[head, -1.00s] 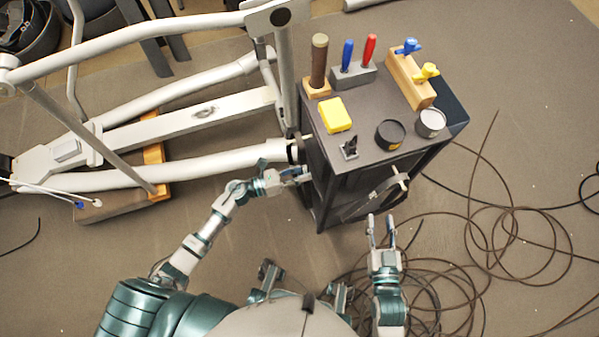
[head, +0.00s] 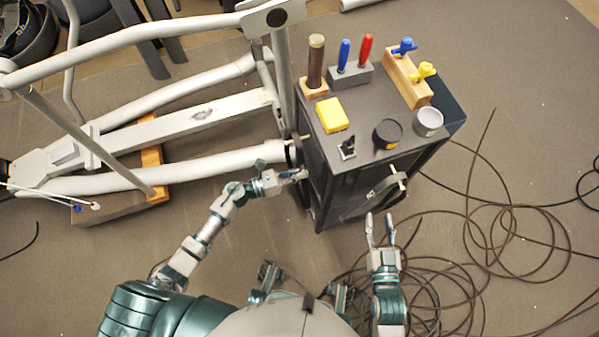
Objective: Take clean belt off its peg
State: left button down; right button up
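A dark grey belt (head: 381,187) hangs in a loop from a light peg (head: 398,178) on the near right side of the dark cabinet. A second dark loop (head: 291,153) hangs around a peg at the cabinet's left side; I cannot tell from looks which one is clean. My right gripper (head: 380,219) is open and empty, its two fingers pointing toward the cabinet, just below the grey belt and apart from it. My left gripper (head: 302,174) is at the cabinet's left side, just below the dark loop; its fingertips are too small to read.
On the cabinet top (head: 365,103) stand a yellow block (head: 332,115), a black round tin (head: 388,133), a grey cup (head: 428,121) and tool holders. The elliptical's white frame (head: 190,113) fills the left. Loose cable coils (head: 500,225) lie on the floor at right.

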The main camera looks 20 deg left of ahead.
pick_arm(q)
jog(key=shift+r+p, duration=0.85)
jog(key=shift+r, duration=0.4)
pick_arm(e)
notch_tip(320, 180, up, 3)
jog(key=shift+w+f, duration=0.1)
jog(key=shift+f, duration=0.1)
pick_arm(q)
jog(key=shift+f, duration=0.1)
jog(key=shift+s+a, duration=0.1)
jog(key=shift+a, duration=0.1)
jog(key=b+v, duration=0.1)
jog(key=v, duration=1.3)
jog(key=shift+s+a+b, duration=0.2)
jog(key=shift+a+b, duration=0.05)
jog(key=shift+b, duration=0.1)
pick_arm(e)
jog(key=shift+f, duration=1.25)
